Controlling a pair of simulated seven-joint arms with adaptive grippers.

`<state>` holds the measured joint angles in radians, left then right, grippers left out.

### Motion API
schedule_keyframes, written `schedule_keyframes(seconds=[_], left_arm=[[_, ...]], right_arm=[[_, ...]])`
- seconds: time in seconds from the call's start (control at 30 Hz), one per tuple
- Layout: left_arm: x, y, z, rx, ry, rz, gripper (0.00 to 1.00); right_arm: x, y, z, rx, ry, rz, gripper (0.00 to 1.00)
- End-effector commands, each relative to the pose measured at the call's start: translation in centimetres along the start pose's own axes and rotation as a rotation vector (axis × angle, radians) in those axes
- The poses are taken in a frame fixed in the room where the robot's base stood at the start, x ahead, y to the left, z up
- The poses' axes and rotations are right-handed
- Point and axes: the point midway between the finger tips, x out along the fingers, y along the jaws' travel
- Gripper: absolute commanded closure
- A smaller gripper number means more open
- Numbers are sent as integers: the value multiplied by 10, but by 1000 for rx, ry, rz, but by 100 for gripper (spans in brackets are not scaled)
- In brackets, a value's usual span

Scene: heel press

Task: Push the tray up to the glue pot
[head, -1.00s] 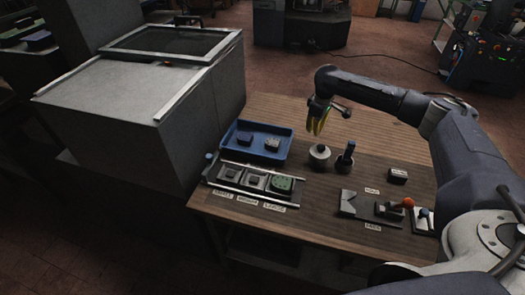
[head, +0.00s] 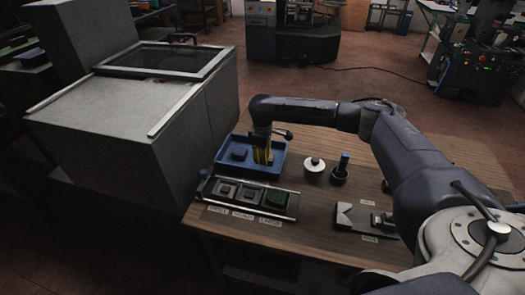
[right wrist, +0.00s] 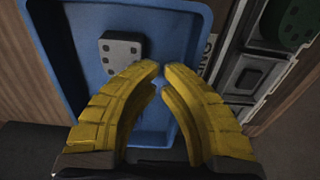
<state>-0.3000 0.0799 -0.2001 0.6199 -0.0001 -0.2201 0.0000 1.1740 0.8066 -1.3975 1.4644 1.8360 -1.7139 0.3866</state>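The blue tray (head: 234,172) lies on the wooden table beside the grey cabinet; it fills much of the right wrist view (right wrist: 84,60). A dark blue block (head: 239,153) is in its left part. A grey dotted block (right wrist: 122,48) is in its right part, largely hidden behind my right gripper in the head view. My right gripper (head: 263,155) has yellow fingers low over the tray, their tips (right wrist: 161,72) almost together with nothing between. Contact with the tray cannot be told. A pale round pot with a knob (head: 313,170) stands right of the tray, apart from it. My left gripper is out of view.
A dark cup with a blue-handled tool (head: 340,174) stands right of the pale pot. A rack with labelled slots (head: 248,197) lies along the tray's near side. A grey wedge fixture (head: 352,217) lies at the front right. Bare table separates tray and pale pot.

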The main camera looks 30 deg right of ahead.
Motion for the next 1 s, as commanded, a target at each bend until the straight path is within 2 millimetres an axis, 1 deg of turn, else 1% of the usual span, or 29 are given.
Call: schedule_keyframes(seconds=[0.03, 0.13, 0.2, 0.3, 0.5, 0.67, 1.0], left_arm=[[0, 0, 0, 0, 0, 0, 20], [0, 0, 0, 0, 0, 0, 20], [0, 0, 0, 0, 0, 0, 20], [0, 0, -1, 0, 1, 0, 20], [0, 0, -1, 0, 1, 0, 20], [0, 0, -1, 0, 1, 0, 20], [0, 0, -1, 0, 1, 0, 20]], right_arm=[[10, 0, 0, 1, -2, -1, 100], [25, -1, 0, 0, -2, -1, 100], [23, 2, 12, 2, -1, 2, 100], [23, 1, 22, 1, 0, 1, 100], [23, 0, 36, 1, 0, 0, 100], [23, 0, 40, 0, 0, 0, 100], [23, 0, 40, 0, 0, 0, 100]])
